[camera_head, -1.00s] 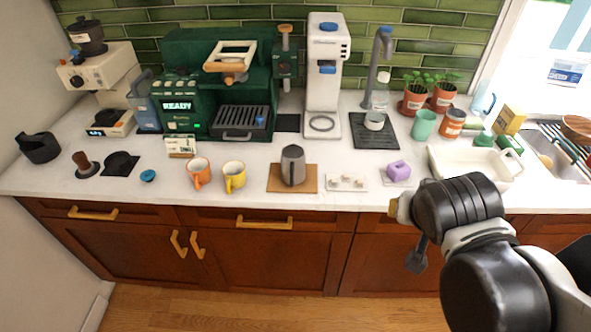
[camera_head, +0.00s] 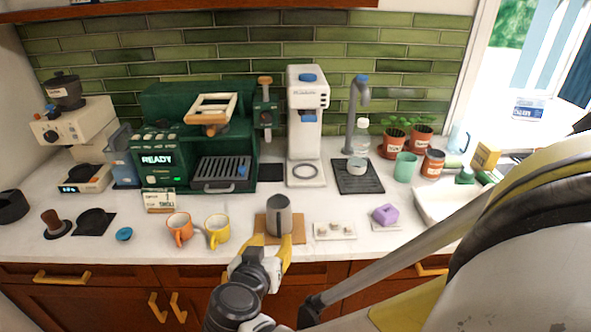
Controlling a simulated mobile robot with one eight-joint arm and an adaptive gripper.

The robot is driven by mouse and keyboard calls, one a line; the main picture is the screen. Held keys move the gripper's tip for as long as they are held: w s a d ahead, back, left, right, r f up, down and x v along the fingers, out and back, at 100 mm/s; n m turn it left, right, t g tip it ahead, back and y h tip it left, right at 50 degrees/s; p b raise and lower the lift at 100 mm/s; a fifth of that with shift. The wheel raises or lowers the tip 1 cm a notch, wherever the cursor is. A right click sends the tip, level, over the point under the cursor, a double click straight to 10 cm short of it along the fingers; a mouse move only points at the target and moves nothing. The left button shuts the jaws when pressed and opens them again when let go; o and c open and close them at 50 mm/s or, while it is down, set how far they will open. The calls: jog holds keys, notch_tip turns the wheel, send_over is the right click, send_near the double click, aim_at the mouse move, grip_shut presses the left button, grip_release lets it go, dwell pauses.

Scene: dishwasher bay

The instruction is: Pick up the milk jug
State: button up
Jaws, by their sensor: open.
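The milk jug (camera_head: 279,213) is a grey metal pitcher standing upright on a small wooden board (camera_head: 261,221) near the counter's front edge. My gripper (camera_head: 273,241) has yellow fingers and is open, directly in front of the jug at its lower part. One finger is to the left and one to the right of the jug's front side. I cannot tell whether either finger touches it. The jug's base is partly hidden by the gripper.
An orange mug (camera_head: 178,230) and a yellow mug (camera_head: 216,231) stand close on the left. A white tray (camera_head: 334,231) and a purple item (camera_head: 385,214) lie on the right. The green espresso machine (camera_head: 195,140) and white dispenser (camera_head: 305,120) stand behind.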

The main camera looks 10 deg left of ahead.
aim_at(278, 225)
jog(key=x, duration=0.2)
jog(key=a+b+x, duration=0.1)
jog(key=x, duration=0.2)
jog(key=b+x, duration=0.2)
jog(key=x, duration=0.3)
jog(key=shift+w+f+b, duration=0.1)
jog(key=shift+w+b, duration=0.15)
jog(key=shift+b, duration=0.1)
grip_shut()
